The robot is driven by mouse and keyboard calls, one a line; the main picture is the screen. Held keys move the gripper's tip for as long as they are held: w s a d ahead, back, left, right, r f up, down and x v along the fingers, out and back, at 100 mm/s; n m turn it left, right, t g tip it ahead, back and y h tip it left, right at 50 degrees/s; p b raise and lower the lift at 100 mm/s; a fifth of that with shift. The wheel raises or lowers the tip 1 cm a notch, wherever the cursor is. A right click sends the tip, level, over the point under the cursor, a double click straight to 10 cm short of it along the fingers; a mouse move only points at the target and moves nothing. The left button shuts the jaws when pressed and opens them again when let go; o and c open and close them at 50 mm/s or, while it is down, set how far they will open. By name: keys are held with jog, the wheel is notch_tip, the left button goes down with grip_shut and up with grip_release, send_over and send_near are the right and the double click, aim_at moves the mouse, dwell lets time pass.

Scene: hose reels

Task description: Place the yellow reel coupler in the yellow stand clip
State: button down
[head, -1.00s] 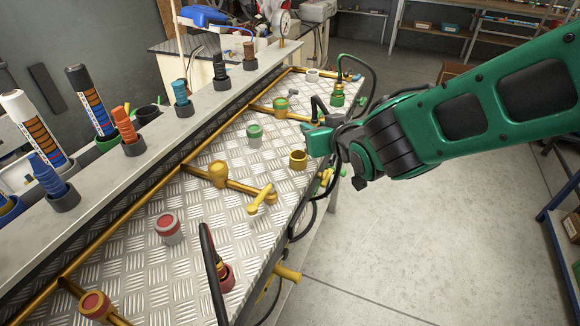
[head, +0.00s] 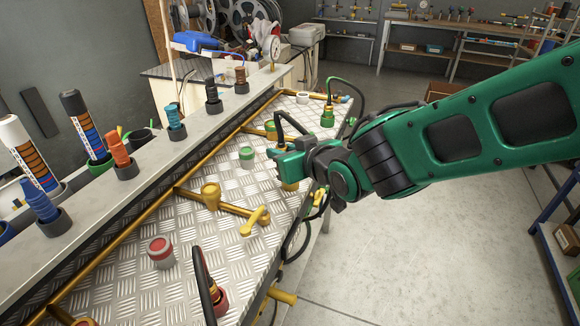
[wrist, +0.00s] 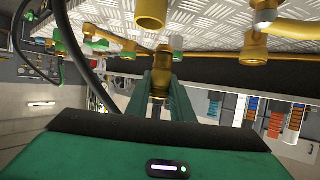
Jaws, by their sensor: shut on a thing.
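My gripper (head: 274,154) is above the tread-plate bench and shut on the yellow coupler, which is mostly hidden by it in the head view. In the wrist view the brass-yellow coupler (wrist: 160,84) shows between the green fingers. A brass-yellow cup (head: 290,186), which looks like the yellow clip, stands on the plate partly hidden below my gripper. In the wrist view it appears as a brass cylinder (wrist: 151,12), apart from the held coupler. A yellow outlet (head: 210,194) on the brass pipe stands left of my gripper, with a yellow lever (head: 256,221).
A green-topped grey cup (head: 247,157) stands close left of my gripper. A red-topped grey cup (head: 161,252) is nearer. A green coupler (head: 327,116) with a hose stands behind. A ledge (head: 150,160) with markers runs along the left.

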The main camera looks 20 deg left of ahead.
jog(key=w+f, duration=0.1)
jog(key=w+d, duration=0.1)
jog(key=shift+w+d+f, duration=0.15)
jog(key=shift+w+f, duration=0.2)
jog(key=shift+f, duration=2.05)
jog(key=shift+f, duration=0.1)
jog(key=c, duration=1.5)
grip_release()
jog(key=shift+c, duration=0.2)
jog(key=shift+s+d+r, duration=0.25)
jog(key=shift+d+r, duration=0.05)
jog(key=shift+r, duration=0.05)
jog(key=v, duration=1.1)
jog(key=shift+d+f, duration=0.1)
